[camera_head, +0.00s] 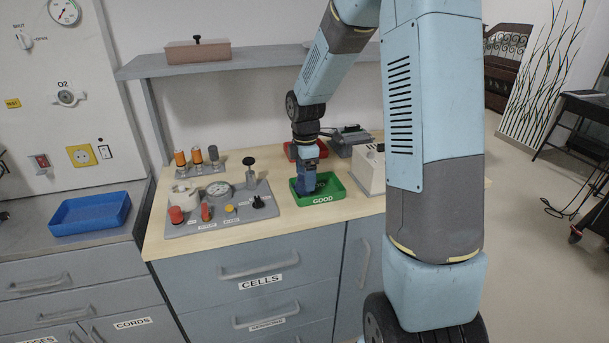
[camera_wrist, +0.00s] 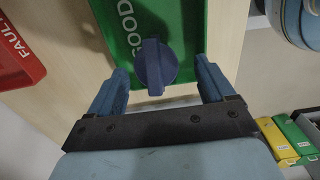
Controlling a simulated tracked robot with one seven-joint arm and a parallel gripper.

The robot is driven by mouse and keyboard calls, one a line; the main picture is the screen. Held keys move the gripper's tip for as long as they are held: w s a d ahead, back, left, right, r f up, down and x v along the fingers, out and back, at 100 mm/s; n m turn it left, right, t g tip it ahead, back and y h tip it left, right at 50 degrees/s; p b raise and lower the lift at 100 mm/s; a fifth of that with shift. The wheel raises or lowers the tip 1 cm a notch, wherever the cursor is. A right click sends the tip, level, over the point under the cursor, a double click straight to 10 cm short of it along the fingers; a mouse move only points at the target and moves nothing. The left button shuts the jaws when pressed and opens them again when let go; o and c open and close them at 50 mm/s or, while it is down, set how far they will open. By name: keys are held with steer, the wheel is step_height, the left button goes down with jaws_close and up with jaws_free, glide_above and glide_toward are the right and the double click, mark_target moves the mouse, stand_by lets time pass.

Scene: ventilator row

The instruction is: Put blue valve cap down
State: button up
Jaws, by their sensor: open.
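The blue valve cap (camera_wrist: 155,66) shows in the wrist view, over the green tray marked GOOD (camera_wrist: 180,22) and close to one edge of it. The tray stands on the wooden counter in the head view (camera_head: 323,199). My gripper (camera_wrist: 161,78) is open, with one blue finger on each side of the cap and a visible gap to both. In the head view my gripper (camera_head: 307,184) reaches down into the left part of the tray, and I cannot make out the cap there.
A red tray (camera_head: 291,151) marked FAUL in the wrist view (camera_wrist: 15,58) lies behind the green one. A grey panel with gauge and knobs (camera_head: 221,213) stands left, a white box (camera_head: 368,172) close right. A blue tray (camera_head: 91,213) lies farther left.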

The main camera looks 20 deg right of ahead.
steer(key=shift+r, duration=0.15)
step_height(320, 180, up, 13)
steer(key=s+r+m+t, duration=0.2)
steer(key=s+r+m, duration=0.2)
steer(key=s+m, duration=0.5)
steer(key=s+d+r+m+t, duration=0.1)
steer(key=s+r+m+t, duration=0.2)
steer(key=s+m, duration=0.6)
steer(key=s+r, duration=0.1)
steer(key=s, duration=0.9)
steer(key=shift+s+r+t, duration=0.15)
steer(key=shift+r+t, duration=0.15)
steer(key=shift+r, duration=0.05)
